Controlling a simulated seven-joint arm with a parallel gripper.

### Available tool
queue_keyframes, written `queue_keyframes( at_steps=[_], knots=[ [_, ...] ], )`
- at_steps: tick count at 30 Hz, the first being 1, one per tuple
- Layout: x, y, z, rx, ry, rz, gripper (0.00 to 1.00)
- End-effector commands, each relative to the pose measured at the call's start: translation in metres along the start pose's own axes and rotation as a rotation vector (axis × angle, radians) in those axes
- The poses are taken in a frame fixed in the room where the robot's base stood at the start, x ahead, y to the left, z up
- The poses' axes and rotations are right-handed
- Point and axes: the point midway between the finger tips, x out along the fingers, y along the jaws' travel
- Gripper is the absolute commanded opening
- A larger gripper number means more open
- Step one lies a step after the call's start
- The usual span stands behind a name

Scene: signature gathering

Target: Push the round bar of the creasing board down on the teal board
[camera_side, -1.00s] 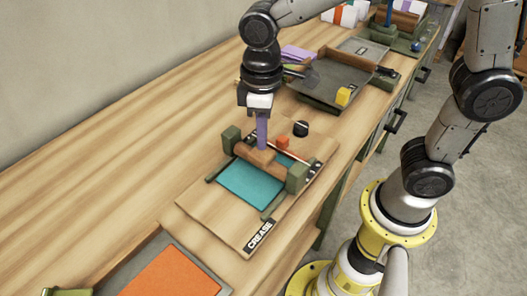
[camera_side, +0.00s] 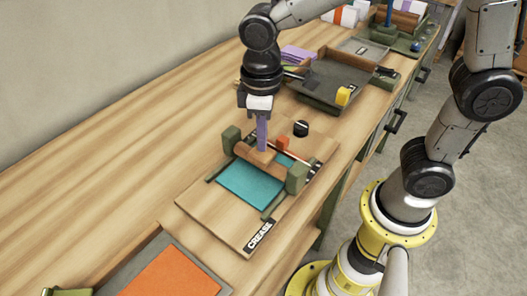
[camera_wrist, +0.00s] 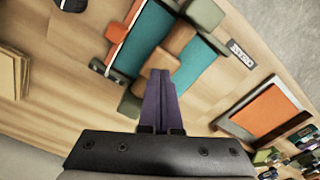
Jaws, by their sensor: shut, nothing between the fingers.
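The creasing board (camera_side: 205,205) is a wooden base with a "CREASE" label at its front corner. The teal board (camera_side: 248,183) lies on it under the brown round bar (camera_side: 275,171), which spans between two green end blocks. My gripper (camera_side: 263,149) is shut and empty, with its purple fingers pointing down at the middle of the bar. In the wrist view, the fingertips (camera_wrist: 160,74) overlap the bar (camera_wrist: 180,38), and the teal board shows on both sides of it. The fingertips look at or very near the bar; I cannot tell if they touch.
An orange block (camera_side: 282,143) and a black round knob (camera_side: 301,129) are behind the bar. A dark tray (camera_side: 325,85) with a yellow block stands farther back. An orange sheet (camera_side: 170,275) lies in a grey tray at the front. The table left of the board is clear.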

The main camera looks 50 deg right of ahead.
Motion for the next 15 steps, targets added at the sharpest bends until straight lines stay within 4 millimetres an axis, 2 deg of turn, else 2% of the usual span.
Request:
queue_keyframes(
  at_steps=[15],
  knots=[
    [0.0096,0.0,0.0,0.0,0.0,0.0,0.0]
  ],
)
